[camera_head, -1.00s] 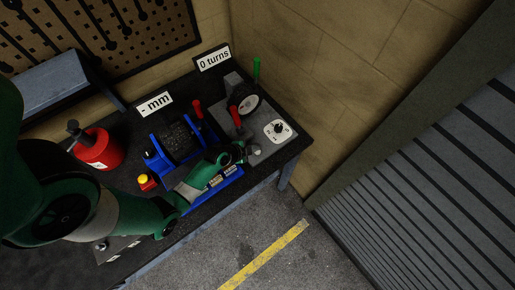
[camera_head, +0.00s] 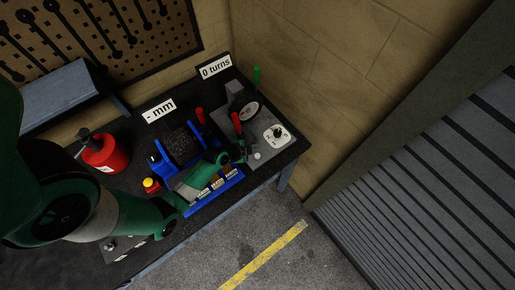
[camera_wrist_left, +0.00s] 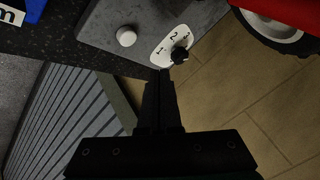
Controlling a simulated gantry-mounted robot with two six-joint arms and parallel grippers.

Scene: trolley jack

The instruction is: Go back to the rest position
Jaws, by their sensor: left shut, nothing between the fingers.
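My left arm comes in from the left in the head view, over the dark workbench (camera_head: 110,262). My left gripper (camera_head: 242,152) is shut and empty above the bench, just left of the white round knob (camera_head: 257,156) on the grey plate (camera_head: 262,148). In the left wrist view, the shut fingers (camera_wrist_left: 160,75) point toward a white numbered dial plate with a black selector knob (camera_wrist_left: 180,54). A gap to the surface cannot be judged well. The white knob (camera_wrist_left: 126,36) shows clear of the fingers. My right gripper is out of view.
Free floor (camera_head: 285,215) lies in front of the bench.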

